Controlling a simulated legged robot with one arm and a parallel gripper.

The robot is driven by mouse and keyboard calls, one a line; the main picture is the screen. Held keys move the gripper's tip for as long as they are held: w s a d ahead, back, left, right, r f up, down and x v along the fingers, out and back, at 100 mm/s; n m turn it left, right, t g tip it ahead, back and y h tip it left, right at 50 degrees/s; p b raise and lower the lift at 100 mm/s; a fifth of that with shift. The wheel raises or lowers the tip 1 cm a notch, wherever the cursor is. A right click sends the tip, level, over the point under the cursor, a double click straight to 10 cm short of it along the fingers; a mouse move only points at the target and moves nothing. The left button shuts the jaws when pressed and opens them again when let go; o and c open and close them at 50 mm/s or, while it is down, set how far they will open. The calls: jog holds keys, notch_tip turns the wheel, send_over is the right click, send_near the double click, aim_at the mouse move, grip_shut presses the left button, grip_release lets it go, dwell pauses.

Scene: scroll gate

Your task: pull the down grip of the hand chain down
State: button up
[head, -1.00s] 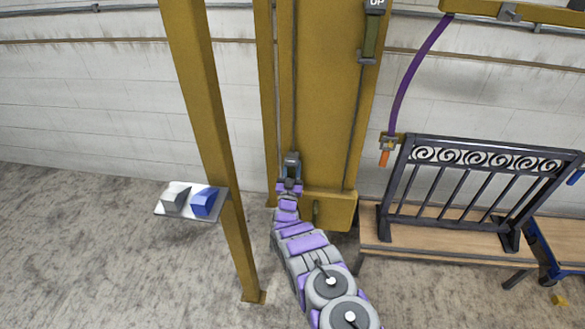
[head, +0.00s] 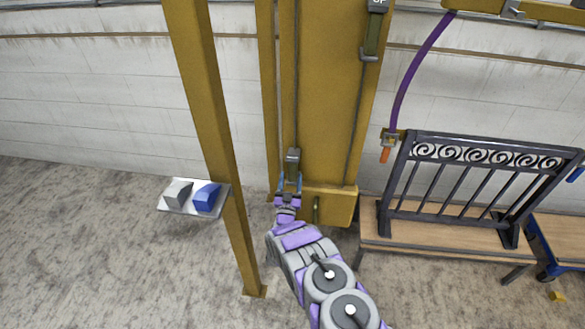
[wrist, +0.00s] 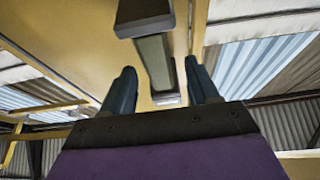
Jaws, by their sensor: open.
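The down grip (head: 292,165) hangs low on the left chain (head: 296,80) in front of the yellow post, a dark block with a greenish handle. My gripper (head: 290,184) is open just below and around the grip's lower part; in the wrist view my gripper (wrist: 163,90) shows a finger on each side, with gaps to the handle. Whether a finger touches it I cannot tell. The up grip (head: 371,35) hangs higher on the right chain (head: 355,120).
A yellow slanted post (head: 215,120) stands to the left with a small shelf (head: 165,208) bearing a grey and a blue block. A yellow box (head: 335,205) is at the post's foot. A bench (head: 440,236) with a dark scroll gate (head: 470,190) stands right.

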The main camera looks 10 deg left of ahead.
jog(key=p+v, duration=0.2)
jog(key=v, duration=0.9)
jog(key=shift+f, duration=0.15)
